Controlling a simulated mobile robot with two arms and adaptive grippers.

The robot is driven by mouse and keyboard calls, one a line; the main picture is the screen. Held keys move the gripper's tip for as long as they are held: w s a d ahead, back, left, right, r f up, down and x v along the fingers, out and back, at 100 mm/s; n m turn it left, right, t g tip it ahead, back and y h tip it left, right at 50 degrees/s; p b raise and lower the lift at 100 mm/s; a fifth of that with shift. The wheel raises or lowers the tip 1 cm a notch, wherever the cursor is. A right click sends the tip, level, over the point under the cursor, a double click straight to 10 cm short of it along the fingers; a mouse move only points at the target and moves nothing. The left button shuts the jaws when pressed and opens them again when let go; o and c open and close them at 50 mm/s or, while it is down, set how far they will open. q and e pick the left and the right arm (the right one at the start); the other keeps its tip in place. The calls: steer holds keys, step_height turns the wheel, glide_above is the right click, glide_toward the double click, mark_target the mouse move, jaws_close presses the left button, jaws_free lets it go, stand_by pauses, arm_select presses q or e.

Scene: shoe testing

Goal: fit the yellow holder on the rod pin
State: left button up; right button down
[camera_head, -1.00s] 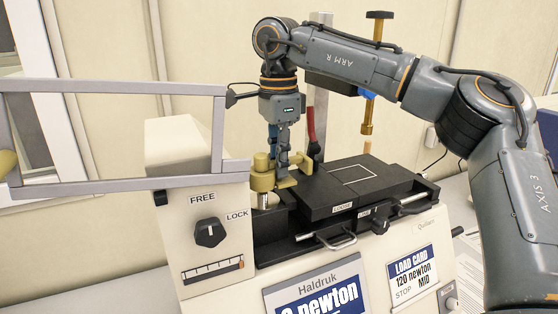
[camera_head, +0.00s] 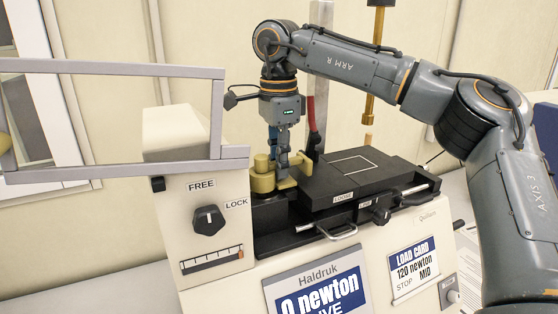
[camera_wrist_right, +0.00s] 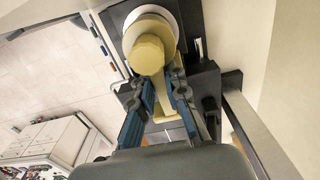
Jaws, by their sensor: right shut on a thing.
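The yellow holder (camera_head: 262,182) has a round body with a smaller cylinder on top and a flat arm reaching right. It sits low at the left end of the machine's black bed. My right gripper (camera_head: 280,168) points down from above and is shut on the holder's arm. In the right wrist view the holder (camera_wrist_right: 149,56) lies just beyond the blue-padded fingers of my right gripper (camera_wrist_right: 163,92), with a pale round rim around it. The rod pin is hidden under the holder, so I cannot tell how fully it is seated. My left gripper is out of view.
A black block (camera_head: 352,172) marked LOOSE lies just right of the holder. A brass rod (camera_head: 369,110) hangs above it. A grey guard frame (camera_head: 217,125) stands at left, near the FREE/LOCK knob (camera_head: 209,220). A red handle (camera_head: 313,133) stands behind the gripper.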

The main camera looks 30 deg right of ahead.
steer(key=shift+f, duration=0.4)
steer(key=c, duration=1.3)
jaws_free()
steer(key=shift+a+r, duration=0.1)
steer(key=shift+r, duration=5.9)
